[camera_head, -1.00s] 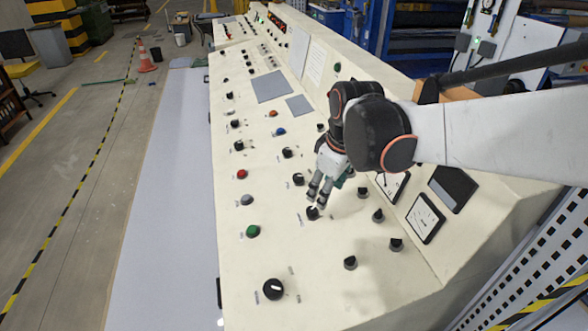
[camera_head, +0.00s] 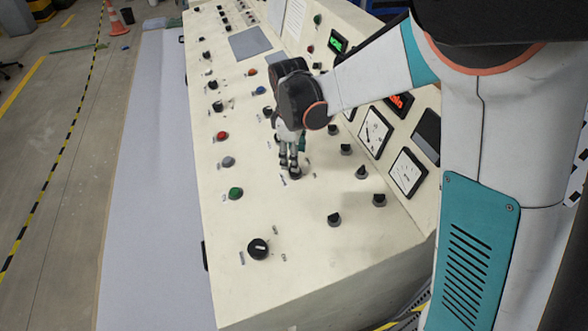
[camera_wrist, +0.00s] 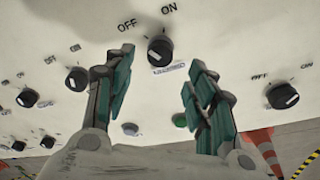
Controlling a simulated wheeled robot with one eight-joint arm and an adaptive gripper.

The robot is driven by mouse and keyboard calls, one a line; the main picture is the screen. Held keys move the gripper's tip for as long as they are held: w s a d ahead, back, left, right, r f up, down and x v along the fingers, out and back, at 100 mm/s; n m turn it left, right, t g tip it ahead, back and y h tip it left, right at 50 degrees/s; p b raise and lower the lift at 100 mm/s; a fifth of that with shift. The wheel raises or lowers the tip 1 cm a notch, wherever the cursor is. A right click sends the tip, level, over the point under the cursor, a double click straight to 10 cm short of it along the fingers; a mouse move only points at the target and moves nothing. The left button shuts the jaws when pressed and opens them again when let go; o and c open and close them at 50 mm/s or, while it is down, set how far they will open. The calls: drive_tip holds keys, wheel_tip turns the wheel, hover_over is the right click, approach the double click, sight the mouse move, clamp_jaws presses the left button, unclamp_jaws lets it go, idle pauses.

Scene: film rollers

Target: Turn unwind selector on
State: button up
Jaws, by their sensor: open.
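A black rotary selector knob (camera_wrist: 160,50) with OFF and ON printed beside it sits in the wrist view, between and beyond my two fingers. A small label under it is too blurred to read, and its setting is hard to tell. My gripper (camera_wrist: 165,92) is open, with green-padded fingers apart on either side of the knob. In the head view my gripper (camera_head: 288,164) points down at a black knob (camera_head: 295,173) on the cream console (camera_head: 290,225), close over it. The fingers partly hide this knob, and contact cannot be told.
Other black knobs (camera_head: 345,149) stand close on the right. A green button (camera_head: 236,193), a grey button (camera_head: 228,162) and a red button (camera_head: 222,136) lie to the left. A larger knob (camera_head: 258,249) is nearer the front. Meters (camera_head: 408,172) line the raised right panel.

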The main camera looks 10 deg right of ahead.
drive_tip(key=f, duration=0.2)
drive_tip(key=f+b, duration=0.1)
drive_tip(key=f, duration=0.3)
drive_tip(key=shift+w+d+f+b, duration=0.1)
drive_tip(key=shift+w+d+b, duration=0.05)
drive_tip(key=shift+w+b, duration=0.2)
drive_tip(key=c, duration=1.1)
